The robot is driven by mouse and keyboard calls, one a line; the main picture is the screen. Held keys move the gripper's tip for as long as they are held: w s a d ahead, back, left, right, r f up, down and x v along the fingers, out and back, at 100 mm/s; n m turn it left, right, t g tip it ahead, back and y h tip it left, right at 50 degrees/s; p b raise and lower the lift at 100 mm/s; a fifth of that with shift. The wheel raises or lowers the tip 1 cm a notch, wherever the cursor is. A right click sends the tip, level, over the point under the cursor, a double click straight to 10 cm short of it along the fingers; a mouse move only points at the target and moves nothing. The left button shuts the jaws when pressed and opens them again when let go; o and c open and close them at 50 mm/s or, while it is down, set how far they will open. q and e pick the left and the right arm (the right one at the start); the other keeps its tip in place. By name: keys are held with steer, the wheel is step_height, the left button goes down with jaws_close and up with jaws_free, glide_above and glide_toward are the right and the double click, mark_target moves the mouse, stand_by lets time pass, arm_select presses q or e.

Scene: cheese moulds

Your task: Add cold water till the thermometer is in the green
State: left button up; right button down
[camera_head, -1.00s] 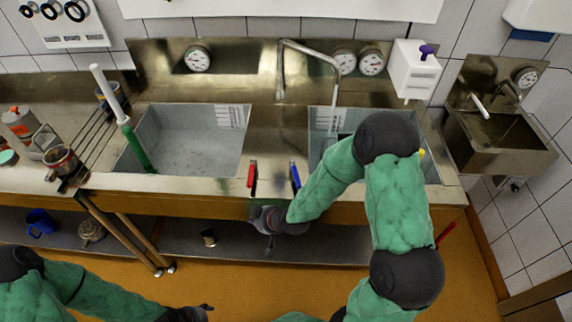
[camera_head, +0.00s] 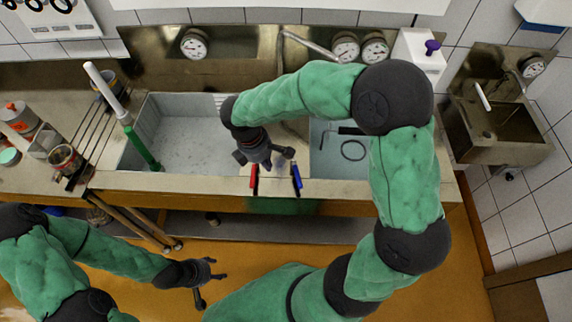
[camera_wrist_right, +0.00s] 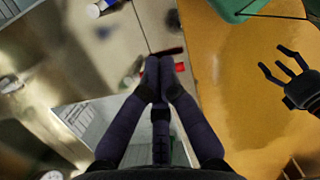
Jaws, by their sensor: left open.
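The red lever (camera_head: 253,178) and blue lever (camera_head: 297,178) stand on the sink's front edge. My right gripper (camera_head: 265,163) is at the front edge between the basins, close above the levers. In the right wrist view its fingertips (camera_wrist_right: 160,66) are together beside a red handle (camera_wrist_right: 180,67); I cannot tell whether they touch it. The tap spout (camera_head: 310,45) is partly hidden by my right arm. A white-and-green stick (camera_head: 142,148) leans in the left basin (camera_head: 190,140). Round dial gauges (camera_head: 194,43) (camera_head: 345,47) are on the backsplash. My left gripper (camera_head: 208,280) is open and empty, low in front.
The right basin (camera_head: 330,165) holds a dark ring-shaped item (camera_head: 353,150). Jars and cups (camera_head: 64,158) stand on the left counter beside a wire rack (camera_head: 90,130). A small hand sink (camera_head: 500,135) is at the right. The floor in front is clear.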

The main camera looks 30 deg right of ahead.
mark_target(297, 176)
steer(key=x, duration=0.3)
steer(key=b+x, duration=0.1)
steer(key=x, duration=0.2)
steer(key=b+x, duration=0.1)
steer(key=x, duration=0.2)
steer(key=shift+s+d+f, duration=0.1)
steer(key=shift+s+d, duration=0.1)
steer(key=shift+d, duration=0.1)
steer(key=d, duration=0.2)
steer(key=shift+s+d+f, duration=0.5)
steer(key=shift+s+d, duration=0.05)
steer(key=shift+d, duration=0.35)
